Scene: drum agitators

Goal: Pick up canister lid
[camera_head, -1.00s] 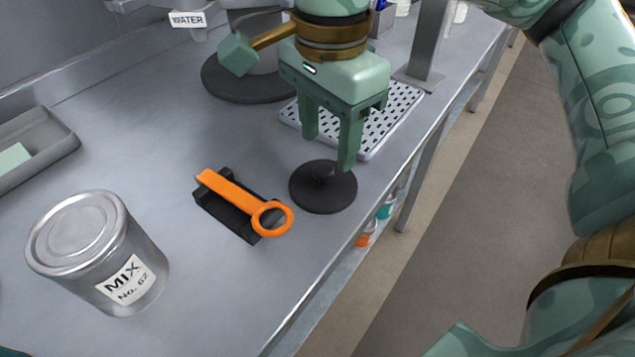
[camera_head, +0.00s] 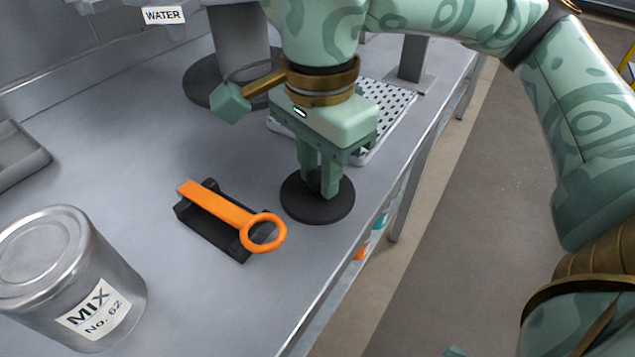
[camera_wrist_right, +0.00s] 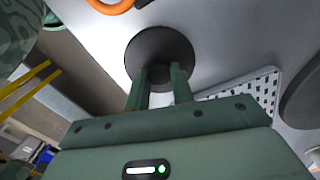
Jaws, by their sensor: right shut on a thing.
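The canister lid (camera_head: 318,208) is a dark round disc with a small knob at its centre, lying flat on the grey bench near the front edge. My right gripper (camera_head: 322,188) comes down from above with its fingers shut on the lid's knob, which they mostly hide. In the right wrist view the dark disc (camera_wrist_right: 160,48) shows beyond my two fingers (camera_wrist_right: 160,82). It seems to rest on the bench still. My left gripper is not in view.
An orange ring-handled tool (camera_head: 230,213) lies on a black holder (camera_head: 212,233) just left of the lid. A metal canister labelled MIX (camera_head: 75,275) stands at lower left. A perforated tray (camera_head: 385,110) lies behind my right gripper. The bench edge is close on the right.

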